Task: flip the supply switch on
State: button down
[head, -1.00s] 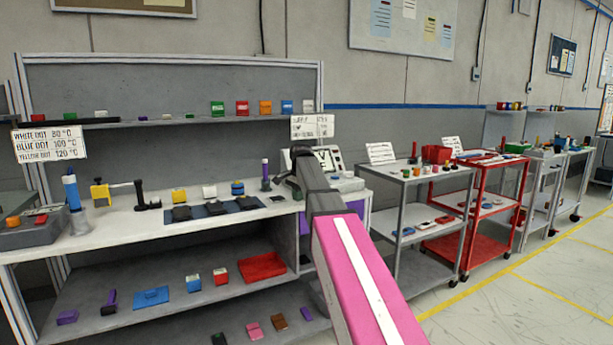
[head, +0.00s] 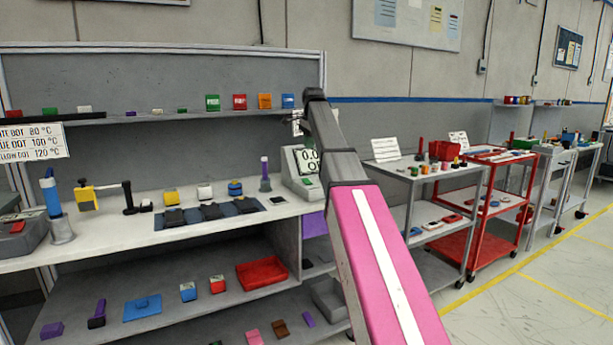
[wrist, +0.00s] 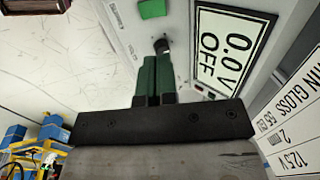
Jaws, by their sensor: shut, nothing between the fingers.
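The supply (head: 300,190) is a pale box at the right end of the bench, partly hidden by my arm in the head view. Its display (wrist: 230,52) reads 0.0 V and OFF in the wrist view. A small black switch-like part (wrist: 161,45) stands on the pale panel left of the display, with a green block (wrist: 152,9) beyond it. My gripper (wrist: 152,62) has its green fingers shut together and empty. Their tips are right at the black part; I cannot tell whether they touch it. In the head view, my gripper's fingers are not clear.
A white label card (wrist: 290,115) is close at the right of the wrist view. Dark pads with small blocks (head: 205,212) lie farther left. A grey cart (head: 440,170) stands to the right.

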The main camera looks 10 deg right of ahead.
aim_at(307, 181)
jog(key=f, duration=0.4)
jog(key=w+f, duration=0.1)
jog(key=f, duration=0.4)
jog(key=w+f, duration=0.1)
jog(key=f, duration=0.3)
jog(key=shift+w+a+f, duration=0.25)
jog(key=shift+a+f, duration=0.15)
jog(key=shift+w+f, duration=0.1)
jog(key=shift+f, duration=0.1)
jog(key=shift+s+d+r, duration=0.2)
jog(key=shift+s, duration=0.6)
jog(key=shift+r, duration=0.1)
